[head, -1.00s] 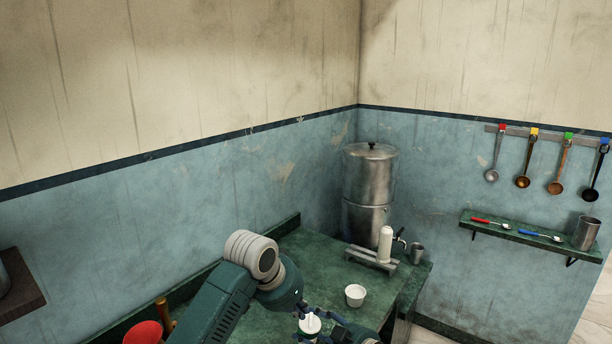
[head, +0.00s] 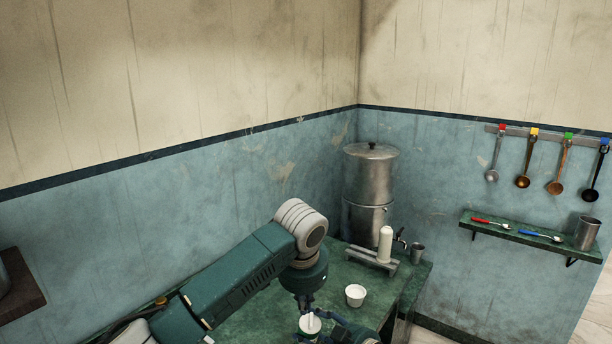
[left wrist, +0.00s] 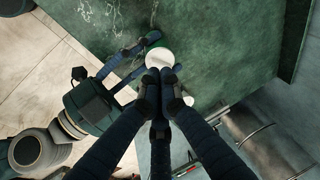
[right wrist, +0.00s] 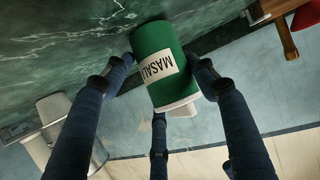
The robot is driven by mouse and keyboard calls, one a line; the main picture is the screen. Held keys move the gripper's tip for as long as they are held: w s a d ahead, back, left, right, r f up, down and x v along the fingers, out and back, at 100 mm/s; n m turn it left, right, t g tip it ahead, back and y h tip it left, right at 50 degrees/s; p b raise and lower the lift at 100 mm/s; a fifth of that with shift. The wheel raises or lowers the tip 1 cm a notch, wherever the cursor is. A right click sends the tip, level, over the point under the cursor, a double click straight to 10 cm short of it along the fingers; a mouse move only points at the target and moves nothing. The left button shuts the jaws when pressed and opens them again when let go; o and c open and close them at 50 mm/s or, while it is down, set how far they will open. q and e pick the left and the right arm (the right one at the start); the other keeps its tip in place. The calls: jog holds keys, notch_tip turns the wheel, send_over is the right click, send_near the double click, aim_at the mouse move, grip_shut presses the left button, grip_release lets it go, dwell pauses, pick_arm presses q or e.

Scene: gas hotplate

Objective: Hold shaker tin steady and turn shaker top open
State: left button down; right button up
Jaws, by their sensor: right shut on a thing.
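The shaker tin (right wrist: 158,48) is a green cylinder with a MASALA label and a white top. My right gripper (right wrist: 162,76) is shut around its sides in the right wrist view. A pale knob-like part (right wrist: 185,109) shows beyond the white rim. In the head view the white shaker top (head: 310,323) is at the bottom edge, with my left gripper (head: 306,303) just above it. In the left wrist view the left fingers (left wrist: 160,76) are together and overlap the edge of the round white top (left wrist: 158,57). I cannot tell whether they touch it.
A white cup (head: 355,295) stands on the green counter (head: 250,315) close to the tin. Behind are a white bottle (head: 385,245) by a rack, a metal cup (head: 417,253) and a tall metal dispenser (head: 369,190). A wall shelf (head: 520,234) is at right.

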aim_at(309, 327)
pick_arm(q)
notch_tip(309, 327, down, 7)
jog(key=a, duration=0.1)
jog(key=shift+w+a, duration=0.2)
jog(key=shift+w, duration=0.25)
jog(key=shift+w+d+r, duration=0.1)
jog(key=shift+w+d, duration=0.25)
jog(key=shift+d, duration=0.2)
dwell(0.9)
jog(key=shift+s+d, duration=0.2)
jog(key=shift+s, duration=0.05)
dwell(0.3)
jog(key=shift+s+d, duration=0.2)
jog(key=shift+d, duration=0.05)
jog(key=shift+s+d+f, duration=0.15)
jog(key=shift+d+f, duration=0.05)
jog(key=shift+d, duration=0.25)
jog(key=shift+s, duration=0.3)
